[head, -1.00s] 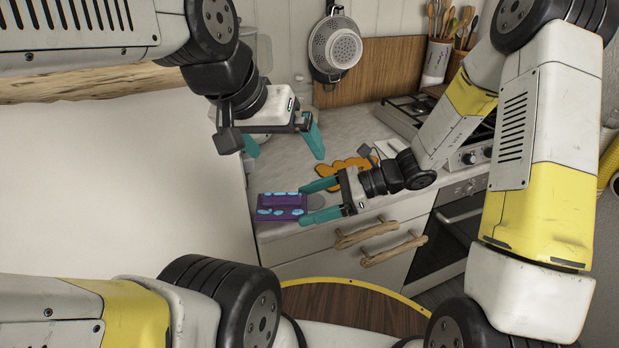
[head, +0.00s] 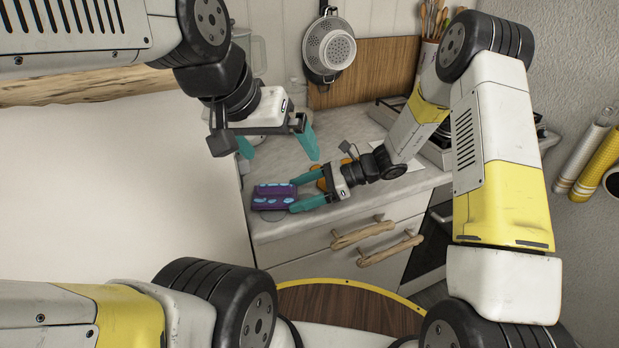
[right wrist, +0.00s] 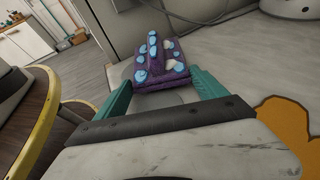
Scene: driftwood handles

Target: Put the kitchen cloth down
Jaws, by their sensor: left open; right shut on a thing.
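The kitchen cloth (head: 274,197) is a folded purple piece with light blue spots, above or on the front left corner of the worktop (head: 270,228). I cannot tell whether it touches the surface. My right gripper (head: 296,192) is shut on it, with a teal finger on either side. In the right wrist view the cloth (right wrist: 160,65) sits between and beyond the fingertips. My left gripper (head: 281,156) is open and empty, behind the cloth and higher in the picture.
An orange flat piece (head: 321,184) lies on the worktop beside my right gripper; it also shows in the right wrist view (right wrist: 290,122). Drawers with driftwood handles (head: 362,232) are below. A colander (head: 328,50) hangs on the wall. A white panel (head: 120,180) stands at left.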

